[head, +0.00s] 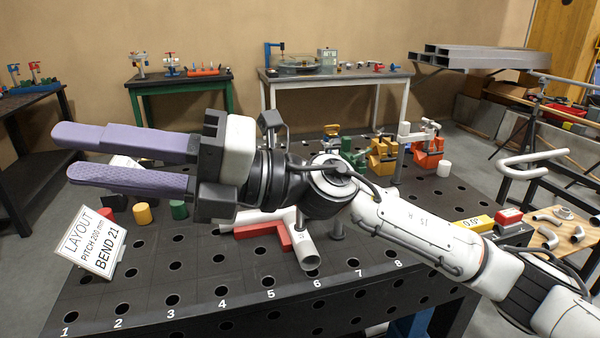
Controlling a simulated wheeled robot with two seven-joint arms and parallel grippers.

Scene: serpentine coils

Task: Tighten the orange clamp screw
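A red-orange clamp block (428,154) stands at the back right of the black perforated table, with a grey upright and a small orange-topped part above it. A yellow-orange clamp (382,158) stands just left of it. The screw itself is too small to make out clearly. My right gripper (68,153) reaches across the table from the right and points left. Its two purple fingers are apart with nothing held between them. It is well left of both clamps, closer to the camera. My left gripper is out of view.
A white layout sign (91,243) stands at the table's left. Yellow (142,214) and green (179,210) cylinders stand near it. The front of the table (200,292) is clear.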

